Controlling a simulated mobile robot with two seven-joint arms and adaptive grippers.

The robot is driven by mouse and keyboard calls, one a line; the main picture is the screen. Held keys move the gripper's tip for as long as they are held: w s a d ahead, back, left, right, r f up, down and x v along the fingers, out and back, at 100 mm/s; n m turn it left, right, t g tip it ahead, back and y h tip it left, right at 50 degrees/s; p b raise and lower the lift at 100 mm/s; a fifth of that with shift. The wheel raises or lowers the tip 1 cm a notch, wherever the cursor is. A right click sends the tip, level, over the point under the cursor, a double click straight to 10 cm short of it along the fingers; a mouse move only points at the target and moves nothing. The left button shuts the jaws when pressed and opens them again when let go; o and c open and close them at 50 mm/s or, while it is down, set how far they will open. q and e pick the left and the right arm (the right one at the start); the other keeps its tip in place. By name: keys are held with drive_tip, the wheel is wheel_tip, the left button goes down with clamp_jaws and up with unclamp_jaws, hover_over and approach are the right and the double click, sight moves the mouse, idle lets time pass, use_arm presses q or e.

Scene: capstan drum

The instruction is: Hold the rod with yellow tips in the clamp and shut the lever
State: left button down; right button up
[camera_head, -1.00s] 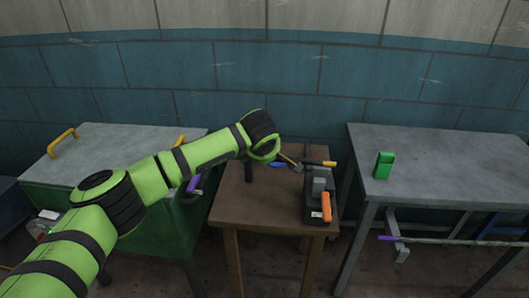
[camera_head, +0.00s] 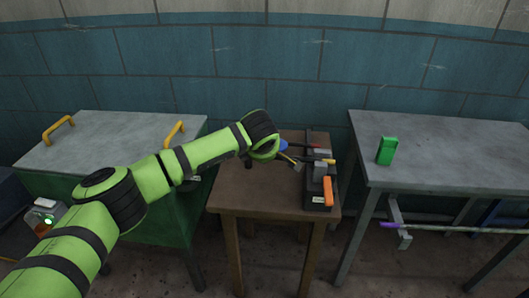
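The clamp (camera_head: 319,178) is a dark block with grey parts on the brown wooden table. Its orange lever (camera_head: 328,191) stands out at the near right side. A thin rod with a yellow tip (camera_head: 329,161) shows by the clamp's back; its other end is unclear, and I cannot tell whether it sits in the clamp. My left gripper (camera_head: 291,160) hangs over the table just left of the clamp. Its fingers are small and partly hidden by the wrist, so I cannot tell whether it is open or holds anything. My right gripper is out of view.
A green object (camera_head: 387,151) stands on the right grey table (camera_head: 450,150). A green cabinet with yellow handles (camera_head: 173,134) stands left. The wooden table's front left is clear.

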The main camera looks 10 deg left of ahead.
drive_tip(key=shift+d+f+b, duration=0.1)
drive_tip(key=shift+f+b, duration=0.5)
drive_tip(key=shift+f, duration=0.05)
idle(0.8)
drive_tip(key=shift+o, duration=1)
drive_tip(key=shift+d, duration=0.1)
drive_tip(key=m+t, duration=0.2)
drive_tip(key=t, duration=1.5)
approach(329, 191)
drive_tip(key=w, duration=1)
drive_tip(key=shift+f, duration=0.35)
